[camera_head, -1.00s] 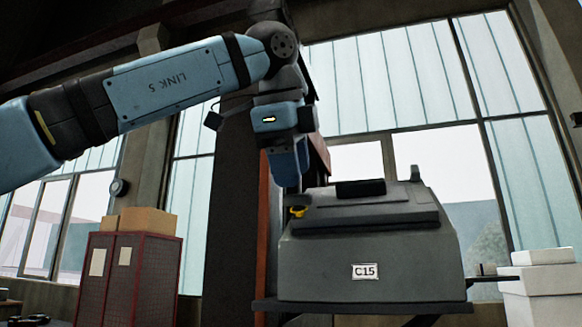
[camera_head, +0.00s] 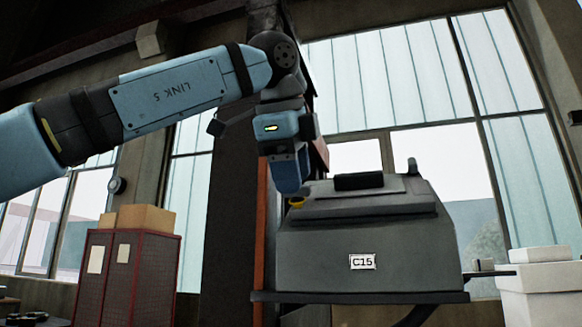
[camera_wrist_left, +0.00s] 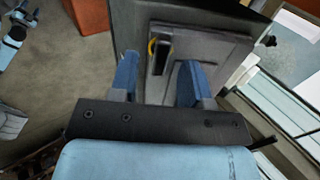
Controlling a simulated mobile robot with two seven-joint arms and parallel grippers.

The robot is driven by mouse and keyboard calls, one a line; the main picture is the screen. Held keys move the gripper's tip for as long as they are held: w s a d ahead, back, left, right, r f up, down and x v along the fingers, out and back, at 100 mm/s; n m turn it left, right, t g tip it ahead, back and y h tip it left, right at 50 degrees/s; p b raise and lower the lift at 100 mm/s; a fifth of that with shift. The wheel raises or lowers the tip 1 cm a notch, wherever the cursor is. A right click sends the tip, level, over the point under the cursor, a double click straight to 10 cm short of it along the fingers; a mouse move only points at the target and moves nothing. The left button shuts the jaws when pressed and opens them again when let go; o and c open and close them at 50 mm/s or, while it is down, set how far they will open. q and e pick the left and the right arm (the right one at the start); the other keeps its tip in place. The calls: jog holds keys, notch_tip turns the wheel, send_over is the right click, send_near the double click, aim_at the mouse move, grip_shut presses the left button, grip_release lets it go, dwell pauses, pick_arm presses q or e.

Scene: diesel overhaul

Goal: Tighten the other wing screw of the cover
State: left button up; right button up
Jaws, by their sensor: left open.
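The grey cover (camera_head: 365,210) sits on top of a large grey housing with a "C15" label (camera_head: 362,261). A yellow wing screw (camera_head: 296,202) shows at the cover's left end, partly hidden by my left gripper (camera_head: 287,192), which points down just above it. In the left wrist view, my left gripper (camera_wrist_left: 158,78) has its two blue fingers apart with nothing held. The yellow wing screw (camera_wrist_left: 152,47) shows as a small curved piece beside a dark bar, between the finger lines and beyond the tips. Contact cannot be told.
The housing rests on a dark shelf (camera_head: 345,297). A dark pillar (camera_head: 232,210) with an orange-red edge stands close behind my left gripper. A red cabinet (camera_head: 127,275) with cardboard boxes is at left, and white boxes (camera_head: 540,285) are at right.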

pick_arm(q)
jog(key=shift+b+x, duration=0.3)
jog(key=shift+x, duration=0.6)
grip_shut()
jog(key=shift+r+m+p, duration=0.15)
jog(key=shift+m+p, duration=0.5)
jog(key=shift+m, duration=0.25)
jog(key=shift+m+p, duration=0.5)
jog(key=shift+m, duration=0.7)
